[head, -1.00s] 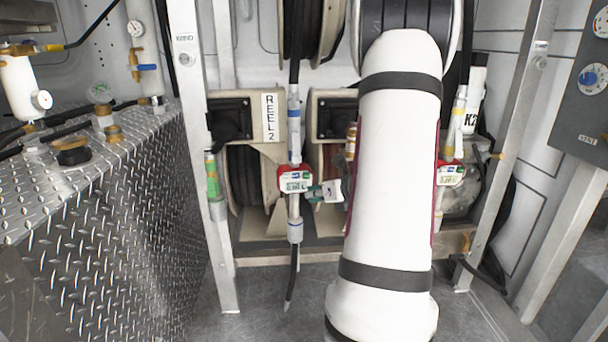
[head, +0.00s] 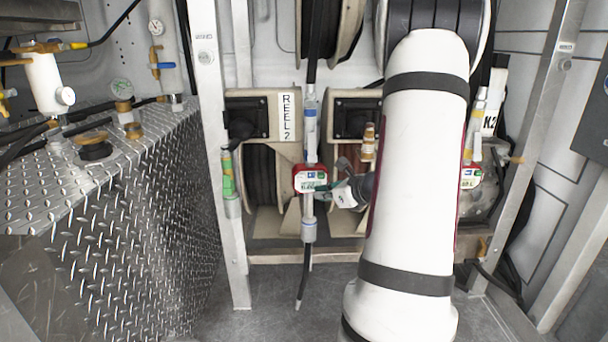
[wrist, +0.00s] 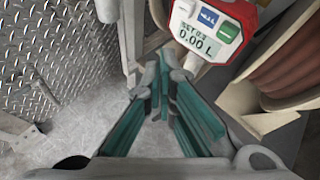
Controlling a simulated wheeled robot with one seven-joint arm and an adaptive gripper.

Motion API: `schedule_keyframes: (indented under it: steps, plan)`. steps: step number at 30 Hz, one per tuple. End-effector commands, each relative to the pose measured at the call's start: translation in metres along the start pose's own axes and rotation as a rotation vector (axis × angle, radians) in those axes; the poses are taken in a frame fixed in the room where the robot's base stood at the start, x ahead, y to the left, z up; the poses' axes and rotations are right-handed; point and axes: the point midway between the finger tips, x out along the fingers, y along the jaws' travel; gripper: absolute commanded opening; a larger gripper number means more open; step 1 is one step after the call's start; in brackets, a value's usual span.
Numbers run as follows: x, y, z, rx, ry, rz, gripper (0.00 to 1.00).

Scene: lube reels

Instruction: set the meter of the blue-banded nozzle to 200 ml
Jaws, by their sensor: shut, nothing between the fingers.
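The blue-banded nozzle (head: 310,125) hangs upright below a hose, left of my arm in the head view. Its red meter (head: 303,176) faces me. In the wrist view the meter (wrist: 207,30) is at the top right, with white, blue and green buttons. Its display shows a line starting with SET, too small to read surely, and 0.00 L below. My gripper (wrist: 164,82) has teal fingers closed together and empty, with tips just below and left of the meter. In the head view my gripper (head: 326,187) overlaps the meter's lower right edge; contact cannot be told.
A second nozzle with a red meter (head: 470,177) hangs right of my arm. The REEL 2 housing (head: 262,115) is behind. A metal post (head: 215,150) and a diamond-plate tank (head: 140,215) stand to the left. The floor (head: 275,300) below is clear.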

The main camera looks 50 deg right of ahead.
Motion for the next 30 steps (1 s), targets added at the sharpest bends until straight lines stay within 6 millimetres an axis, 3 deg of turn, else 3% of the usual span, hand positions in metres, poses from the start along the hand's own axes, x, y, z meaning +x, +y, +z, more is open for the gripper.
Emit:
schedule_keyframes:
  steps: [12, 18, 24, 30]
  plan:
    - [0.009, 0.024, 0.015, -0.733, -0.054, 0.033, 0.00]
    - [0.012, 0.033, 0.021, -1.002, -0.081, 0.035, 0.00]
    - [0.014, 0.037, 0.024, -1.129, -0.094, 0.034, 0.00]
    - [0.014, 0.038, 0.024, -1.146, -0.096, 0.033, 0.00]
